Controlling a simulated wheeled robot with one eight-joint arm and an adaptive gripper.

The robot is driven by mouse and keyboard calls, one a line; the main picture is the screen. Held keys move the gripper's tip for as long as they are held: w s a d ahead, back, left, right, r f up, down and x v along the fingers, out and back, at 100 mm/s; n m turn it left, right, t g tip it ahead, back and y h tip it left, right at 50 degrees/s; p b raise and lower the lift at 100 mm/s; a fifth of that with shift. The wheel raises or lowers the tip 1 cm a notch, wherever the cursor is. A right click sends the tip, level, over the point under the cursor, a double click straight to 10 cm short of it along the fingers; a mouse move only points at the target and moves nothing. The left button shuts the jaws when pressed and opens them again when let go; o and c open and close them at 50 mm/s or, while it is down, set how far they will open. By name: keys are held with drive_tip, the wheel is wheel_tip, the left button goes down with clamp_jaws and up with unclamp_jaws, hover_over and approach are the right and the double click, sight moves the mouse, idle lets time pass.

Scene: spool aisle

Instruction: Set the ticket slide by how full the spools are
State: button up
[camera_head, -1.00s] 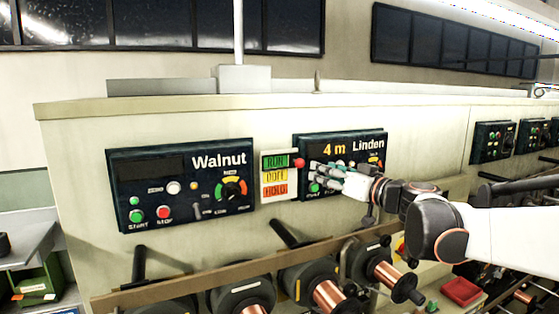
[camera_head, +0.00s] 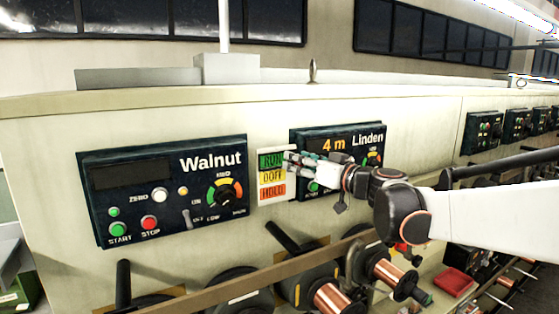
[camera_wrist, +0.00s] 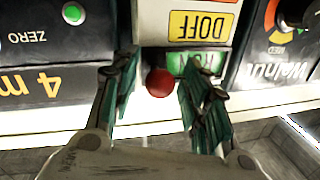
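The ticket board (camera_head: 272,175) has green RUN, yellow DOFF and red HOLD rows and hangs between the Walnut and Linden panels. Its red slide knob (camera_wrist: 160,82) is beside the RUN row in the wrist view, where the board appears upside down. My gripper (camera_head: 292,160) is at the board's right edge by RUN and hides the knob in the head view. In the wrist view my gripper (camera_wrist: 158,92) is open, one finger on each side of the knob, with gaps showing. Copper spools (camera_head: 332,298) and (camera_head: 390,272) sit below; other spools are partly cut off.
The Walnut panel (camera_head: 165,190) has a dark display. The Linden panel (camera_head: 370,140) reads 4 m and is partly covered by my gripper. A brown rail (camera_head: 240,285) runs in front of the spools. A red tray (camera_head: 457,281) lies at lower right.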

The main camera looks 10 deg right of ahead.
sight(288, 174)
drive_tip(key=shift+w, duration=0.1)
clamp_jaws()
drive_tip(key=shift+f, duration=0.1)
drive_tip(key=shift+f+b, duration=1.7)
drive_tip(key=shift+f, duration=0.5)
drive_tip(key=shift+o, duration=1.5)
unclamp_jaws()
